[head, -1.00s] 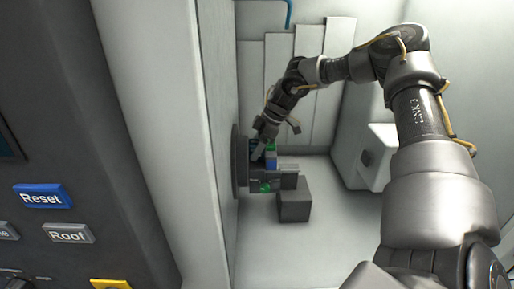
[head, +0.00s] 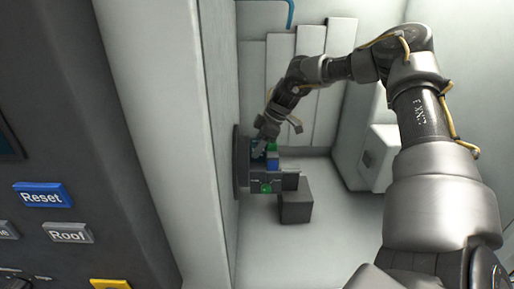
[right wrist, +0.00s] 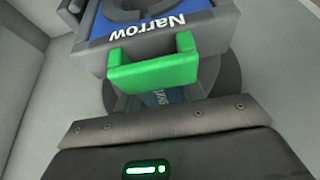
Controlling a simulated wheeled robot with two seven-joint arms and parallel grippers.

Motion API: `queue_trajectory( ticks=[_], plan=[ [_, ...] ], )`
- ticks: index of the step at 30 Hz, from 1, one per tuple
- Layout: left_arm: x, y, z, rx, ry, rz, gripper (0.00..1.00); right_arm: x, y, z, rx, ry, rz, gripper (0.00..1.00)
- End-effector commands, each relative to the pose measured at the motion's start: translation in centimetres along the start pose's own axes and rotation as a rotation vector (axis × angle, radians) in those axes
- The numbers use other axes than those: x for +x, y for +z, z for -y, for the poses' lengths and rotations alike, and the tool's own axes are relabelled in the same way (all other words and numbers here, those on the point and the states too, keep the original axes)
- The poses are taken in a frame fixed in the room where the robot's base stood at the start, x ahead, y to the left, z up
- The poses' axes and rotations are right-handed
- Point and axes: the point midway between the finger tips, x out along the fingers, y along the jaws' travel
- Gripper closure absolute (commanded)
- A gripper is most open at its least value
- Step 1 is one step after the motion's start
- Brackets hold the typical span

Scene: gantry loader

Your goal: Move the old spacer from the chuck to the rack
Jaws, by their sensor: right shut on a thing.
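The chuck (head: 240,178) is a dark round disc on the wall at the left of the chamber in the head view, with dark blocks and green parts on its front. My right gripper (head: 261,146) is at the upper part of these blocks and is shut on a small dark part with a blue label, apparently the old spacer (right wrist: 163,97). My left gripper is not in view. I cannot make out the rack.
A dark grey box (head: 295,201) stands on the floor right of the chuck. A white housing (head: 383,155) juts from the right wall. A control panel with a Reset button (head: 42,195) is at the left.

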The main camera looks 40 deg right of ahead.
Motion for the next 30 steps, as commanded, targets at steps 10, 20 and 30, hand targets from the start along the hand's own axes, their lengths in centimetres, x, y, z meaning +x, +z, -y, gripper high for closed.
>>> queue_trajectory(
  ticks=[10,20,30],
  plan=[
    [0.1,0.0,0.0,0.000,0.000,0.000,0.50,-0.1,-0.1,0.0,0.000,0.001,0.000,0.86],
    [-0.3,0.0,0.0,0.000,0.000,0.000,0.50,-0.9,-0.4,0.0,0.000,0.001,0.000,0.86],
    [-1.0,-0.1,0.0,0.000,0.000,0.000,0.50,-2.6,-1.2,0.0,-0.001,0.001,-0.001,0.86]
  ],
)
